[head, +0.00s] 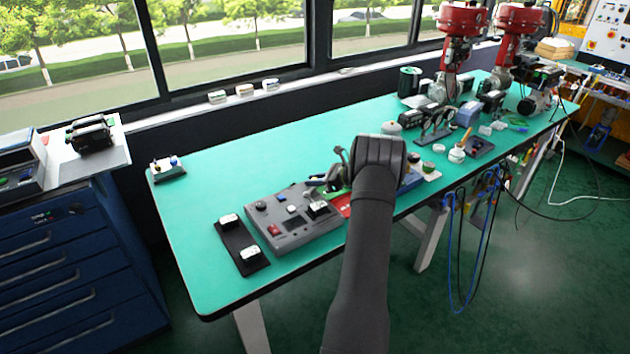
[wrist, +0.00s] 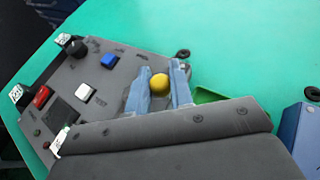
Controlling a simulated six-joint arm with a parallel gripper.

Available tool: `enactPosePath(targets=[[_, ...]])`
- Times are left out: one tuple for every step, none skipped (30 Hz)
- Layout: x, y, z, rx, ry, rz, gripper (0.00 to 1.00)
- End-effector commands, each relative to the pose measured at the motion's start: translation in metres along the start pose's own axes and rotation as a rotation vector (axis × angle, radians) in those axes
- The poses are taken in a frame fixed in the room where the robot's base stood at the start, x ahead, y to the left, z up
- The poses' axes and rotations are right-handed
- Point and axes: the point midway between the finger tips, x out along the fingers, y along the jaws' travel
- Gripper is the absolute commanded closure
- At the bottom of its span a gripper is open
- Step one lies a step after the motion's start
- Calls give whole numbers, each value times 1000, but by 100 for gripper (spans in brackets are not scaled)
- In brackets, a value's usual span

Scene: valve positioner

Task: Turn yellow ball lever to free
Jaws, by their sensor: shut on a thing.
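The yellow ball (wrist: 159,81) of the lever shows in the wrist view, near the right end of a grey control panel (wrist: 120,75). My gripper (wrist: 160,86) has its two blue-grey fingers on either side of the ball, shut on it. The lever's shaft below the ball is hidden by the fingers and the gripper body. The lever's setting and any "free" marking cannot be read. In the head view the same panel (head: 290,238) lies on the bench, and my arm hides the gripper and the ball.
The panel carries a blue button (wrist: 109,60), a white square button (wrist: 83,93), a red switch (wrist: 40,97) and a black knob (wrist: 77,48). A blue block (wrist: 303,135) stands at the right. The green bench top (head: 215,185) is clear behind the panel.

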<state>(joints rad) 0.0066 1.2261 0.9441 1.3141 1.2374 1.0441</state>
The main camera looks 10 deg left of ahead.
Motion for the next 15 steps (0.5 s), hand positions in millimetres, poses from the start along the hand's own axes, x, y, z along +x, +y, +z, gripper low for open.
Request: enactPosePath(targets=[[1, 0, 0, -6, -1, 13, 100], [1, -1, 0, -10, -1, 22, 100], [2, -1, 1, -18, -1, 38, 100], [3, -1, 0, -23, 0, 51, 100], [3, -1, 1, -29, -1, 65, 100], [4, -2, 1, -36, 0, 85, 100], [5, -2, 2, -44, 0, 102, 100], [6, -2, 2, -51, 0, 118, 100], [7, -2, 2, -61, 0, 143, 100], [8, -2, 3, -69, 0, 161, 100], [9, -2, 3, -76, 0, 178, 100], [10, -2, 3, -86, 0, 202, 100], [11, -2, 4, -93, 0, 220, 100], [12, -2, 4, -100, 0, 236, 100], [13, -2, 4, -109, 0, 258, 100]])
